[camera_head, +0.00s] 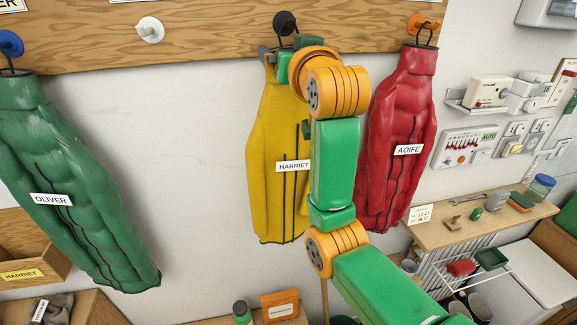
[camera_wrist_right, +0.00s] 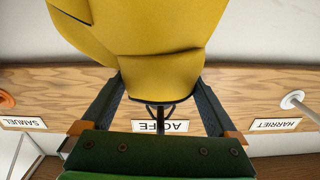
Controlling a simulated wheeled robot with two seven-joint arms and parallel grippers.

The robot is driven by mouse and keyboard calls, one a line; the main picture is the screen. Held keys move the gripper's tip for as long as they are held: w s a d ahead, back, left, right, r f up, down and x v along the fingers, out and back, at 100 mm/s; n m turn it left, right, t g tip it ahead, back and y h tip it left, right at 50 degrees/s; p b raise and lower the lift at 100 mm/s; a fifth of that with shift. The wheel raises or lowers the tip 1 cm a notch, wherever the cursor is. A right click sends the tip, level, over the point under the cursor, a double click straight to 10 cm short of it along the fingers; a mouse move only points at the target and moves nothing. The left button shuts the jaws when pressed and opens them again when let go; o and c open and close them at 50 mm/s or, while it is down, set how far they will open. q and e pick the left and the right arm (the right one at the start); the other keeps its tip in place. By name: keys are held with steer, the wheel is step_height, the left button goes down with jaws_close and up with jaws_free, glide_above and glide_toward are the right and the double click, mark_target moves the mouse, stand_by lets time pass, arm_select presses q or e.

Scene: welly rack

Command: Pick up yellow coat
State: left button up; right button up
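The yellow coat (camera_head: 272,150) with a HARRIET tag (camera_head: 293,167) hangs upright by a loop at the black hook (camera_head: 285,22). It also fills the upper middle of the right wrist view (camera_wrist_right: 145,45). My right gripper (camera_head: 281,48) is at the coat's collar, with one dark finger on each side of it. In the right wrist view my right gripper (camera_wrist_right: 160,82) has its fingers wide apart around the collar; whether they touch it is unclear. My right arm hides part of the coat's right side. My left gripper is not in view.
A red coat (camera_head: 400,130) tagged AOIFE hangs close to the right, beside my arm. A green coat (camera_head: 70,180) tagged OLIVER hangs at the left. The white hook (camera_head: 150,29) is empty. An AOIFE label (camera_wrist_right: 160,127) is on the board behind the collar.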

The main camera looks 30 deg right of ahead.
steer(key=shift+r, duration=0.1)
jaws_close()
steer(key=shift+r+b, duration=0.35)
steer(key=shift+r, duration=0.25)
steer(key=shift+s, duration=0.15)
steer(key=b+v, duration=1.3)
steer(key=v, duration=0.4)
steer(key=shift+s, duration=0.4)
